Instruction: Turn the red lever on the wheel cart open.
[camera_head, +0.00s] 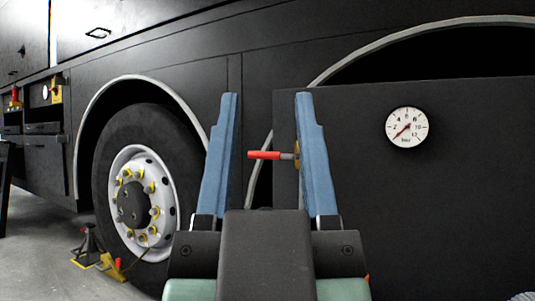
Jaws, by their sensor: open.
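The red lever (264,155) shows between the two blue fingers of my gripper (266,97). It lies about level, with its red end to the left and a brass-coloured fitting (297,154) at its right end, partly hidden by my right finger. The fitting is on the dark panel of the wheel cart (440,210). A round white pressure gauge (407,128) is on the same panel to the right, its needle pointing to the lower left. My gripper is open and its fingers point forward. I cannot tell how far the fingertips are from the lever.
A black coach body (190,60) stands behind, with a mounted wheel (140,190) under an arch on the left. A jack stand (90,250) and a yellow and red tool (112,266) are on the grey floor (35,250).

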